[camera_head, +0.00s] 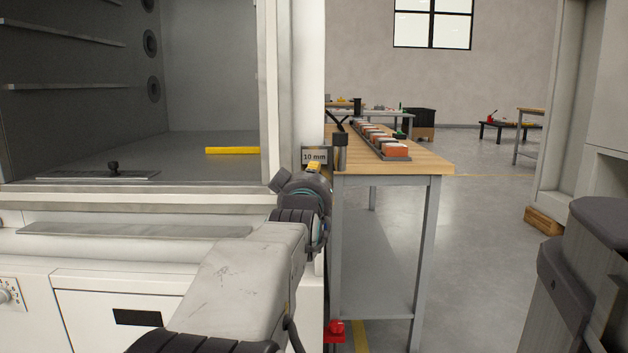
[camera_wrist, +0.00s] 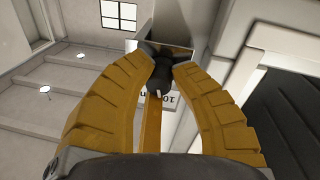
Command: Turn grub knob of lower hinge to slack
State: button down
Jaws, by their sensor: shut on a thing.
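In the wrist view, a dark knob (camera_wrist: 162,72) with a lobed dark part behind it sits between the tips of my gripper's two yellow fingers (camera_wrist: 163,66). The fingers are shut on this knob, which I take for the grub knob. In the head view, my gripper (camera_head: 314,168) is at the right front post of the white cabinet (camera_head: 309,80), just below a small plate marked "10 mm" (camera_head: 314,156). The knob and lower hinge are hidden there behind my gripper and wrist. I cannot tell the knob's turned position.
The open chamber (camera_head: 205,80) lies left of my gripper, with a yellow bar (camera_head: 232,151) on its floor. A wooden-topped bench (camera_head: 425,161) stands close on the right, holding a dark cylinder (camera_head: 340,152) and a row of orange-and-white blocks (camera_head: 396,150).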

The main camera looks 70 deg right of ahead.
jog(key=shift+w+n, duration=0.1)
jog(key=shift+n, duration=1.3)
jog(key=c, duration=1)
grip_release()
jog(key=v, duration=1.2)
jog(key=shift+f, duration=0.25)
jog(key=shift+o, duration=0.3)
